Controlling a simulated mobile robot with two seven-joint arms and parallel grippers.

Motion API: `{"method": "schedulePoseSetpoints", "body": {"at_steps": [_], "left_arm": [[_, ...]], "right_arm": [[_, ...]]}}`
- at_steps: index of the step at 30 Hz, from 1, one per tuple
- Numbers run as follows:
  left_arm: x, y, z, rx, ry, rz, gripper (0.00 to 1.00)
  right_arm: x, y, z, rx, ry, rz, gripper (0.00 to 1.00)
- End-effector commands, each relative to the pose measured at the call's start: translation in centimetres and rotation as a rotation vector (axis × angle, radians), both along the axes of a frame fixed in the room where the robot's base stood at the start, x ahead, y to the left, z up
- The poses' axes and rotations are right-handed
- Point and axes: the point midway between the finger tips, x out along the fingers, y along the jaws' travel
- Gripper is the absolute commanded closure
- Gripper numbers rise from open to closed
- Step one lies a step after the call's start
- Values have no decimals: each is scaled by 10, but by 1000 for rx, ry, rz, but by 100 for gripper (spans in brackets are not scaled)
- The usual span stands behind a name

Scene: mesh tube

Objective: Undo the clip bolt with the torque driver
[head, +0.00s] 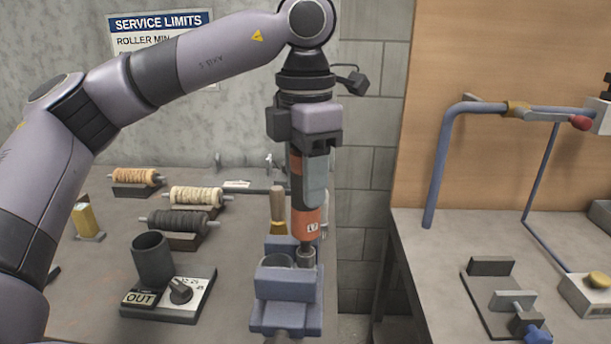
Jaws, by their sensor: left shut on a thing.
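The torque driver (308,218), with an orange and grey body, hangs upright, nose down. My left gripper (309,150) is shut on its upper end. The driver's dark nose (307,256) is at the blue-grey vise-like block (287,300) on the left bench; I cannot tell whether it touches. I cannot make out a clip bolt for certain. My right gripper is not in view.
A dark cup (153,260) marked OUT stands beside a dial plate (185,292). Several rollers (195,197) lie on the left bench (90,290). A wooden-handled tool (278,208) stands behind the block. A gap separates the right bench (425,265), which bears fixtures (510,297).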

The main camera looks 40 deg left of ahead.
Motion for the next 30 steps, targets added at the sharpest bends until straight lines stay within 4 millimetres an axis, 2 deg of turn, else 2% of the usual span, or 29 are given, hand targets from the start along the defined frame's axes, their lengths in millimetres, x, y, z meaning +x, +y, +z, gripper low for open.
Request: {"method": "schedulePoseSetpoints", "body": {"at_steps": [30], "left_arm": [[0, 0, -4, -1, -2, 0, 93]], "right_arm": [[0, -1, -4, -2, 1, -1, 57]]}}
